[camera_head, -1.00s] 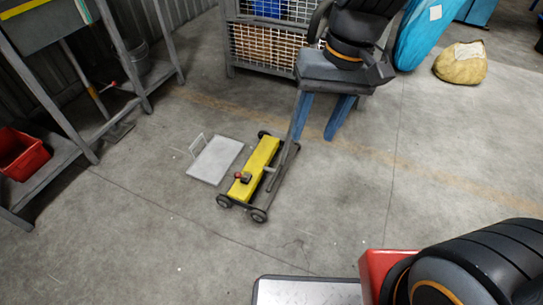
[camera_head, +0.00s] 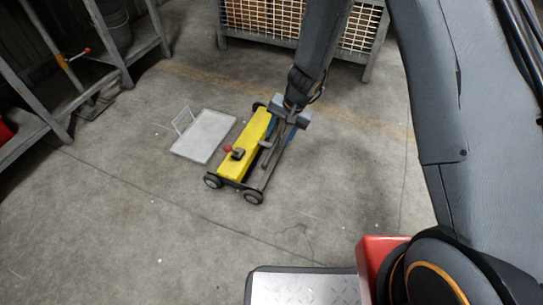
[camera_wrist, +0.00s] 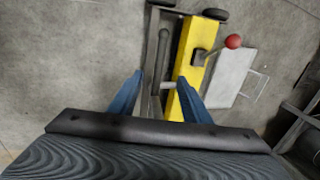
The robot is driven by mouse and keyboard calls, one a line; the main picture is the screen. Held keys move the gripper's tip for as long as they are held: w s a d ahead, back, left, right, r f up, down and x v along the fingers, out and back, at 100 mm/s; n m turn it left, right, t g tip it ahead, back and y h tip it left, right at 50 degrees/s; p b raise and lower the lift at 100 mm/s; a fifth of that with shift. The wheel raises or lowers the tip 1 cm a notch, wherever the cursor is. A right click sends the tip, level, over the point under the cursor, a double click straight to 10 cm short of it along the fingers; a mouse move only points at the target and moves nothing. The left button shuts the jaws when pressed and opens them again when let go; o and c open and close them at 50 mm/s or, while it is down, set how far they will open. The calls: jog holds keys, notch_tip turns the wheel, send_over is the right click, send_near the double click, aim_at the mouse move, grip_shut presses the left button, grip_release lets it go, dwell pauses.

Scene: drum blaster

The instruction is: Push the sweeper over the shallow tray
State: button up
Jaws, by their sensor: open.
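The sweeper is a low wheeled cart with a yellow body (camera_head: 246,150), a red knob and a dark grey bar along its right side in the head view. It also shows in the wrist view (camera_wrist: 196,62). The shallow tray (camera_head: 203,136) is a flat light-grey plate with a wire handle, on the floor just left of the sweeper; in the wrist view (camera_wrist: 232,78) it lies to the right. My gripper (camera_wrist: 160,80) is open, pointing down at the sweeper's far end, its blue fingers to either side of the dark bar. Whether they touch it cannot be told.
A metal mesh crate (camera_head: 270,25) stands behind the sweeper. A grey rack (camera_head: 110,60) with shelves runs along the left. The concrete floor in front of and right of the sweeper is clear.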

aim_at(272, 151)
jog(key=b+x, duration=1)
jog(key=x, duration=0.1)
jog(key=shift+w+f, duration=0.15)
jog(key=shift+f, duration=0.15)
grip_shut()
